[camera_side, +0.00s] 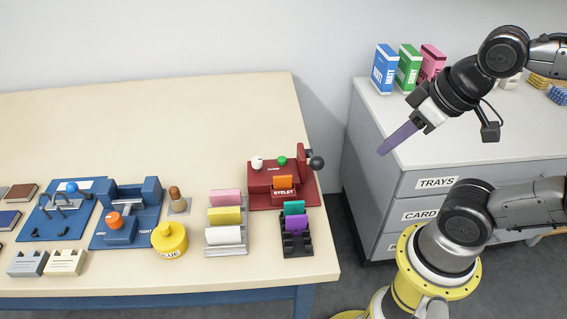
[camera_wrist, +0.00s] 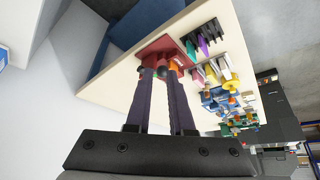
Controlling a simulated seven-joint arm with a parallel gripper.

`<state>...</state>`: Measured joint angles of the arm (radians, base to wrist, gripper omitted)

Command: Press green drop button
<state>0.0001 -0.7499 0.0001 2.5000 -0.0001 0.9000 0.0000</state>
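The green drop button (camera_side: 282,160) is a small round cap on top of the red eyelet press (camera_side: 258,183), at the right end of the bench in the side view. A white button (camera_side: 257,163) sits to its left and a black ball-ended lever (camera_side: 316,162) to its right.
A black rack (camera_side: 297,245) with teal and purple cards stands in front of the press. A grey rack (camera_side: 226,247) of cards, a yellow glue pot (camera_side: 169,240) and blue fixtures (camera_side: 126,222) are left. A drawer cabinet (camera_side: 460,150) carrying coloured boxes stands behind my arm.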

